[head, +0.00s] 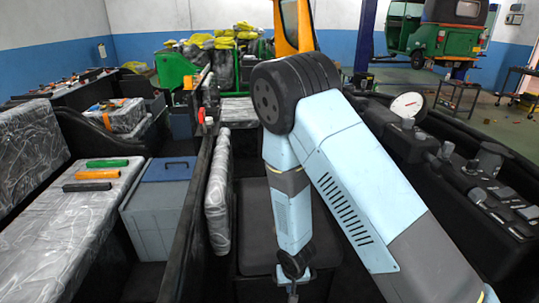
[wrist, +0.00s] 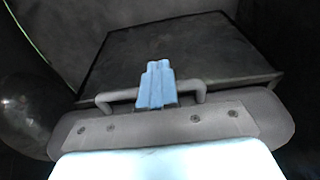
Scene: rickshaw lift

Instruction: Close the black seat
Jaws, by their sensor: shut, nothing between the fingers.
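A dark, flat-topped box-like seat part (head: 252,235) is in the lower middle of the head view, partly hidden behind my arm. A plastic-wrapped grey cushion panel (head: 218,195) stands on edge along its left side. I cannot tell for sure which of these is the black seat. My gripper (head: 292,289) points down at the bottom of the head view, over or near the dark part. In the wrist view, my gripper (wrist: 157,84) has its light blue fingertips together with nothing between them. A dark flat panel (wrist: 205,50) lies beyond the fingertips; contact cannot be told.
A dark divider wall (head: 190,215) runs along the left. Beyond it are a wrapped bench (head: 75,215) with coloured-handled tools and a grey-blue box (head: 160,200). A dark console with a round white gauge (head: 408,105) is on the right. A green rickshaw (head: 432,40) stands behind.

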